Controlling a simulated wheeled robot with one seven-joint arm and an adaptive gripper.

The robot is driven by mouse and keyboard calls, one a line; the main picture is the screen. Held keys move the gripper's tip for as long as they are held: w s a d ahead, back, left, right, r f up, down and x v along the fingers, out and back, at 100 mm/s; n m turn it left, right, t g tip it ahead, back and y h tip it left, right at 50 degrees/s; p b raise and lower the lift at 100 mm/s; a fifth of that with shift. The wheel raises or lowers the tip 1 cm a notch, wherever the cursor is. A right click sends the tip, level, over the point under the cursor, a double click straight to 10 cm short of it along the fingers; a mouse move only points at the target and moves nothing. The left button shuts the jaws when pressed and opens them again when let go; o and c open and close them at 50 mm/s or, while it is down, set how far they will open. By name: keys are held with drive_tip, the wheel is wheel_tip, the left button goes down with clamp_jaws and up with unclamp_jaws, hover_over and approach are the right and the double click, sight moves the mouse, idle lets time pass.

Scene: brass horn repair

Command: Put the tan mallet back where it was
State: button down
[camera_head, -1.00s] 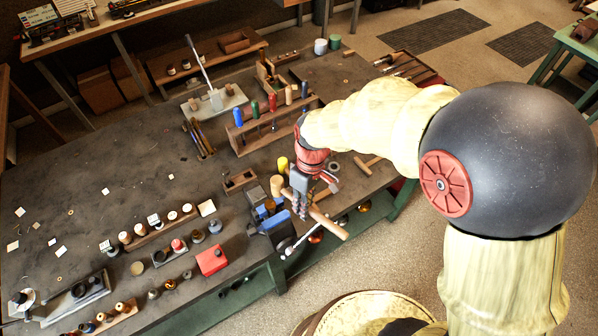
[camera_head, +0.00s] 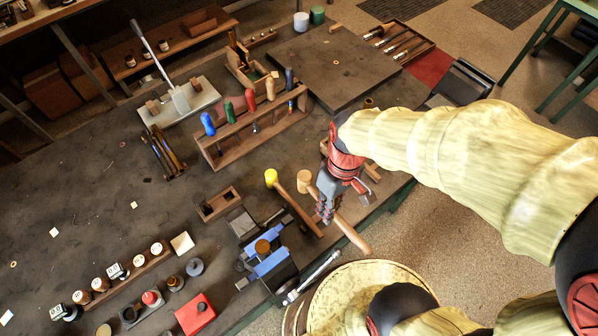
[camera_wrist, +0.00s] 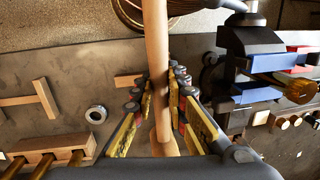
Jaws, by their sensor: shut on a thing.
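The tan mallet (camera_head: 304,181) has a pale tan head and a long wooden handle. My gripper (camera_head: 325,214) is shut on its handle, near the front edge of the bench. The head points to the back left and the handle end reaches toward the edge. In the wrist view the tan handle (camera_wrist: 156,45) runs lengthwise between the fingers of my gripper (camera_wrist: 158,88). A yellow-headed mallet (camera_head: 271,177) lies just left of it. Whether the held mallet touches the bench cannot be told.
A blue vise (camera_head: 268,264) stands on the bench's front edge, left of my gripper. A wooden rack (camera_head: 254,127) with colored-handled tools stands behind. A T-shaped wooden piece (camera_wrist: 42,98) lies on the bench. A round stool top (camera_head: 340,312) is in front.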

drive_tip(key=w+a+f+b, duration=0.15)
drive_tip(key=w+f, duration=0.25)
drive_tip(key=w, duration=0.4)
hover_over(309, 194)
drive_tip(key=f, duration=0.4)
drive_tip(key=shift+s+d+f+b, duration=0.15)
drive_tip(key=shift+d+f+b, duration=0.05)
drive_tip(key=shift+f+b, duration=0.2)
drive_tip(key=shift+w+f, duration=0.25)
drive_tip(key=shift+f, duration=0.05)
drive_tip(key=shift+w+a+f+b, duration=0.15)
drive_tip(key=shift+f+b, duration=0.25)
drive_tip(key=shift+f, duration=1.25)
drive_tip(key=c, duration=1.8)
unclamp_jaws()
drive_tip(key=shift+f, duration=0.15)
drive_tip(key=shift+o, duration=0.2)
